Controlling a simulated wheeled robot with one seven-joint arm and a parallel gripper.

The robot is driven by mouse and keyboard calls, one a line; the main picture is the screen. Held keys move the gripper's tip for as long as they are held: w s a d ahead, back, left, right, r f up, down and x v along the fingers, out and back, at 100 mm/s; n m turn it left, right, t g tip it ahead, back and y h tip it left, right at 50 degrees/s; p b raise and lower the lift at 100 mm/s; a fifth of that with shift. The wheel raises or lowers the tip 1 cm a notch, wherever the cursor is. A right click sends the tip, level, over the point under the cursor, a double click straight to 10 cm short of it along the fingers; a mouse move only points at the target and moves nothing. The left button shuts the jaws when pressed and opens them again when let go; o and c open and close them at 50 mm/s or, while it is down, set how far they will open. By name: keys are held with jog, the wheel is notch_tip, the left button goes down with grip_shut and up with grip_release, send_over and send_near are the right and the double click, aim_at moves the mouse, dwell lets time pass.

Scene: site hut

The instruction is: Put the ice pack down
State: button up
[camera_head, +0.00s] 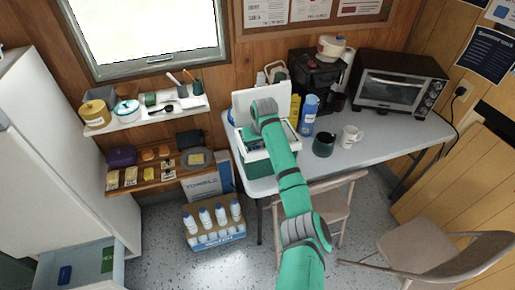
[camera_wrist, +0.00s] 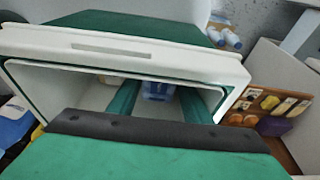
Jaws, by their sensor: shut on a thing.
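A cooler with a white rim and green body (camera_head: 254,157) stands on the table with its white lid (camera_head: 243,103) raised. In the wrist view its white rim (camera_wrist: 120,45) surrounds the opening. My gripper (camera_wrist: 158,98) reaches into this opening with its two green fingers. It is shut on a blue ice pack (camera_wrist: 157,88), of which only a small part shows between the fingertips. I cannot tell whether the pack touches the cooler's floor. In the head view my arm hides the gripper and the pack.
A coffee maker (camera_head: 315,75) and toaster oven (camera_head: 402,90) are behind. The table's right front (camera_head: 395,135) is clear. An open drawer (camera_head: 85,268) is lower left.

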jog(key=shift+w+f, duration=0.1)
jog(key=shift+f, duration=0.2)
jog(key=o, duration=0.8)
jog(key=shift+o, duration=0.2)
jog(key=shift+d, duration=0.1)
jog(key=shift+r, duration=0.1)
jog(key=shift+r, duration=0.25)
jog(key=a+v, duration=0.1)
jog(key=v, duration=1.1)
jog(key=shift+s+d+r, duration=0.2)
jog(key=shift+d+r, duration=0.1)
jog(key=shift+d, duration=0.05)
jog(key=shift+f, duration=0.1)
